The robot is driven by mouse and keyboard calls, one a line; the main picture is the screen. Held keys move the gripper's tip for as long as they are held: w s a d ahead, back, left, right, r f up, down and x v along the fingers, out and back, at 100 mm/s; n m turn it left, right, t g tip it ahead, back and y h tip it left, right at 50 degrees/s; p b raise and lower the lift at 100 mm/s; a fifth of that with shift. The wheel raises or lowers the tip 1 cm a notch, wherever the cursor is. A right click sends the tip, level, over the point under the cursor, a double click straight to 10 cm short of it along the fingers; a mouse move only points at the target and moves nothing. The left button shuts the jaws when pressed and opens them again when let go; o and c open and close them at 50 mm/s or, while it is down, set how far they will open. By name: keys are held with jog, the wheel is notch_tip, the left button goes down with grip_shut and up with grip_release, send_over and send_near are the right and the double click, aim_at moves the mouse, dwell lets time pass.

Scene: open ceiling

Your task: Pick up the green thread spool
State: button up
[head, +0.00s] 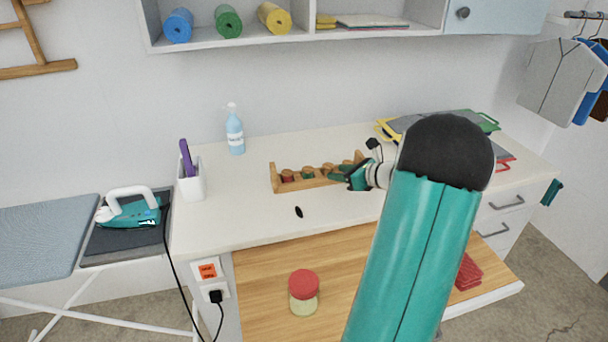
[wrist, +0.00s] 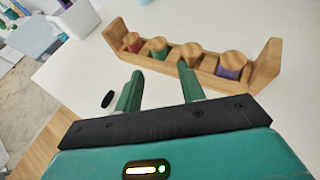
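The green thread spool (wrist: 158,49) stands in a wooden rack (wrist: 264,68) in the wrist view, between a red spool (wrist: 132,43) and another wooden-topped spool (wrist: 185,55). A purple spool (wrist: 231,68) stands at the rack's right. My gripper (wrist: 159,70) is open, its two green fingers apart and pointing toward the rack, with nothing visible between them. The green spool appears beyond the gap between the fingertips. In the head view, the green spool (head: 308,174) sits left of my gripper (head: 346,177), which overlaps the rack's right part and hides some of it.
A small black object (head: 299,212) lies on the white tabletop (head: 245,215) in front of the rack. A white cup (head: 191,183) and blue bottle (head: 235,133) stand left. Stacked boards (head: 455,122) lie at the back right. A shelf (head: 380,35) hangs above.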

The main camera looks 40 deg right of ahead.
aim_at(312, 171)
jog(key=x, duration=1.1)
jog(key=shift+w+a+f, duration=0.15)
jog(key=shift+w, duration=0.05)
jog(key=shift+s, duration=0.1)
jog(key=shift+c, duration=0.5)
jog(key=c, duration=0.5)
